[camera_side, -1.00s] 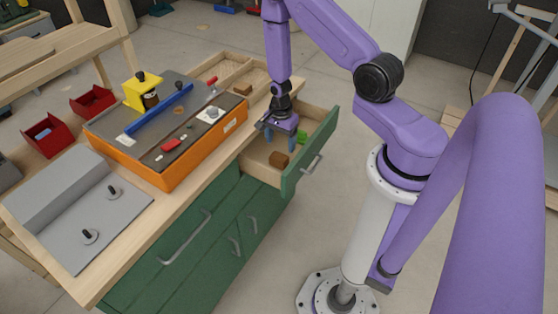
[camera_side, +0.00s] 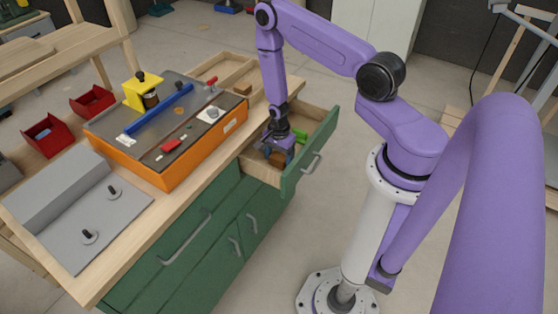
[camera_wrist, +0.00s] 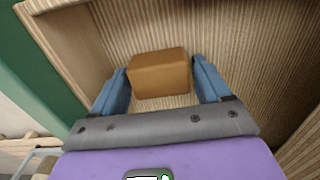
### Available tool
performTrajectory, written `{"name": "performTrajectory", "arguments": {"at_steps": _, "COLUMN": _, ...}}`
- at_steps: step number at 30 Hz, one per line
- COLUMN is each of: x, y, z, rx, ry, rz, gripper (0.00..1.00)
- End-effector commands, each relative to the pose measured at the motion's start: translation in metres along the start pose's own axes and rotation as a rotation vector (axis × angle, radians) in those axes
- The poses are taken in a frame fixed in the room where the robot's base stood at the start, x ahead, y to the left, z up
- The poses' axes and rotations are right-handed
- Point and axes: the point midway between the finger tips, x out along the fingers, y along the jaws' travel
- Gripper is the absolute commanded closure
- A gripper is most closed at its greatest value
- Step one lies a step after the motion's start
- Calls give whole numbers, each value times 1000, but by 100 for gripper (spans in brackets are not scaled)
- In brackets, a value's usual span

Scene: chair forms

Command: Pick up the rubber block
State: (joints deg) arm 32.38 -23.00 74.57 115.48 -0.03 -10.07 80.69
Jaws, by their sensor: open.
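The brown block (camera_wrist: 159,74), which I take as the rubber block, lies on the floor of the open drawer. In the wrist view it sits between the tips of my gripper (camera_wrist: 161,82), whose blue fingers stand apart on its left and right. A narrow gap shows on either side, so the jaws are open. In the side view my gripper (camera_side: 278,152) is down inside the drawer (camera_side: 258,168). There the block is mostly hidden behind the gripper.
The drawer walls and green front (camera_side: 312,152) stand close around my gripper. An orange-sided workbox (camera_side: 160,175) is on the bench to the left. Red bins (camera_side: 47,136) stand farther left.

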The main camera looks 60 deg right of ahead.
Motion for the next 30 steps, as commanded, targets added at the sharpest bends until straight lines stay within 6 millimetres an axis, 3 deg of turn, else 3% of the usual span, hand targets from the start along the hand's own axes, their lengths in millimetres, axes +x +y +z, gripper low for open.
{"name": "performTrajectory", "arguments": {"at_steps": 4, "x": 0, "y": 0, "z": 0, "rx": 0, "ry": 0, "rz": 0, "gripper": 27}}
{"name": "performTrajectory", "arguments": {"at_steps": 7, "x": 0, "y": 0, "z": 0, "rx": 0, "ry": 0, "rz": 0, "gripper": 59}}
{"name": "performTrajectory", "arguments": {"at_steps": 8, "x": 0, "y": 0, "z": 0, "rx": 0, "ry": 0, "rz": 0, "gripper": 64}}
{"name": "performTrajectory", "arguments": {"at_steps": 20, "x": -4, "y": 0, "z": 0, "rx": -1, "ry": 0, "rz": 0, "gripper": 64}}
{"name": "performTrajectory", "arguments": {"at_steps": 30, "x": -37, "y": -1, "z": 0, "rx": 0, "ry": 0, "rz": -2, "gripper": 64}}
